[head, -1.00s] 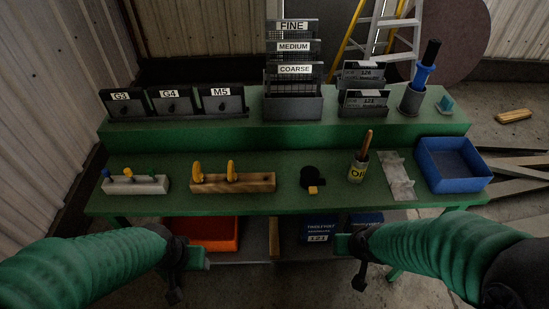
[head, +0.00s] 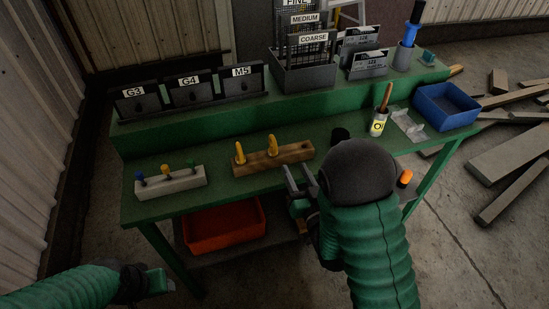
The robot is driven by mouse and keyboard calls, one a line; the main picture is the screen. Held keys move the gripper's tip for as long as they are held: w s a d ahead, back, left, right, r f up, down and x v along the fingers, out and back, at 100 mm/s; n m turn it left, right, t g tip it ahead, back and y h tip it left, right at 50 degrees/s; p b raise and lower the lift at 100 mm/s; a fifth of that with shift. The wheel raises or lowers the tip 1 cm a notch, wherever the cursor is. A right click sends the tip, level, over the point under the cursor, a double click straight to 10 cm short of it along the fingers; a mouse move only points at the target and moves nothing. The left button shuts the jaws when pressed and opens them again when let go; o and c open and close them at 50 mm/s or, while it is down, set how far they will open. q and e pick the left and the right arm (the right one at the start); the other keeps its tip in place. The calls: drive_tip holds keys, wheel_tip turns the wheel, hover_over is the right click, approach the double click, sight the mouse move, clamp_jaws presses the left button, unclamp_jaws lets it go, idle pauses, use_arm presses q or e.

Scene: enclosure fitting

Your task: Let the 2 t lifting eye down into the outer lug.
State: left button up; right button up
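Two yellow lifting eyes stand upright in a wooden block (head: 292,158) on the green bench: a left one (head: 240,154) and a right one (head: 272,146). I cannot read which is the 2 t one. A pale grey plate with raised lugs (head: 408,124) lies farther right; which lug is the outer one I cannot tell. My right gripper (head: 299,177) is in front of the wooden block at the bench's front edge, its two fingers apart and empty. My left gripper (head: 160,281) is low at the left, away from the bench; its fingers do not show clearly.
A grey block with coloured pins (head: 171,184) stands at the left. An oil can with a brush (head: 378,122) and a blue bin (head: 446,107) are at the right. My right arm hides part of the front edge. An orange bin (head: 222,228) is below.

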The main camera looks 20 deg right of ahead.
sight(271, 139)
drive_tip(key=w+a, duration=0.1)
drive_tip(key=w, duration=0.3)
drive_tip(key=w+a+p, duration=0.1)
drive_tip(key=w, duration=0.3)
drive_tip(key=w+a+r, duration=0.1)
drive_tip(key=w, duration=0.3)
drive_tip(key=shift+w, duration=0.2)
drive_tip(key=shift+w+d+f, duration=0.25)
drive_tip(key=shift+w+d, duration=0.3)
drive_tip(key=shift+d, duration=0.45)
drive_tip(key=shift+s+a+r, duration=0.1)
drive_tip(key=shift+a+r, duration=0.1)
drive_tip(key=shift+a, duration=0.95)
drive_tip(key=c, duration=0.6)
drive_tip(key=shift+a, duration=0.25)
clamp_jaws()
drive_tip(key=shift+d+f, duration=0.2)
drive_tip(key=shift+d, duration=0.8)
use_arm(q)
drive_tip(key=shift+a+f, duration=0.15)
drive_tip(key=shift+a, duration=0.25)
use_arm(e)
drive_tip(key=shift+a, duration=0.6)
